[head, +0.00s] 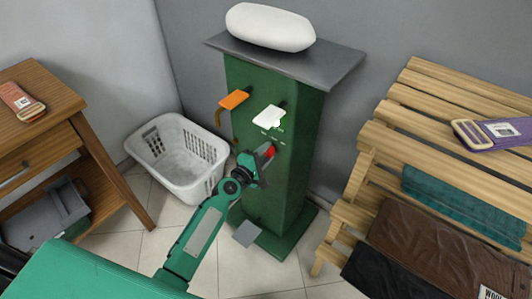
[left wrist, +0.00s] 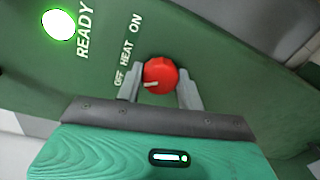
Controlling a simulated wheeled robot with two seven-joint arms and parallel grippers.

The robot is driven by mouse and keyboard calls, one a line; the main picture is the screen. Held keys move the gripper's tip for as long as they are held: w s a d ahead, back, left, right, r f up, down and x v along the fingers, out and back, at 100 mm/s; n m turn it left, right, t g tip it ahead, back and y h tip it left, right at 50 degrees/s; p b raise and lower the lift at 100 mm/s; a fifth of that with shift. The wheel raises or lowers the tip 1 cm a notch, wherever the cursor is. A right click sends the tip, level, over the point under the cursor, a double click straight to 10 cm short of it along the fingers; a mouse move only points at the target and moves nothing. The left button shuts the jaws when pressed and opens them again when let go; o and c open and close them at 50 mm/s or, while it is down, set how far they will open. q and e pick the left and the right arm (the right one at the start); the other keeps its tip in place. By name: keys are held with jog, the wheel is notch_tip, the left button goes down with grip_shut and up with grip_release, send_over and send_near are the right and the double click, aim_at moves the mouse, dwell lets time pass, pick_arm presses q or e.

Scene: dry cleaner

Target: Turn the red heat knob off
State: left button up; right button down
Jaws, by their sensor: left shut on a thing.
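The red heat knob (head: 271,150) is on the front of the green press column (head: 305,150). In the left wrist view the knob (left wrist: 161,73) sits between the two grey fingers of my left gripper (left wrist: 162,88), which is shut on it. A pale pointer mark on the knob faces the lower left in that view, towards the side with the OFF lettering (left wrist: 119,78). HEAT and ON stand further up in the same row. In the head view my left gripper (head: 262,155) partly hides the knob. My right gripper is not in view.
A lit green lamp (left wrist: 58,25) is beside READY. A white laundry basket (head: 180,175) stands left of the column, a slatted wooden bench (head: 430,95) right, a wooden table (head: 60,95) far left.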

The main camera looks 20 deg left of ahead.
pick_arm(q)
jog(key=shift+f+n, duration=0.1)
jog(key=shift+n, duration=1.1)
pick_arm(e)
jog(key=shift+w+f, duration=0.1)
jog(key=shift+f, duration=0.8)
pick_arm(q)
jog(key=o, duration=1)
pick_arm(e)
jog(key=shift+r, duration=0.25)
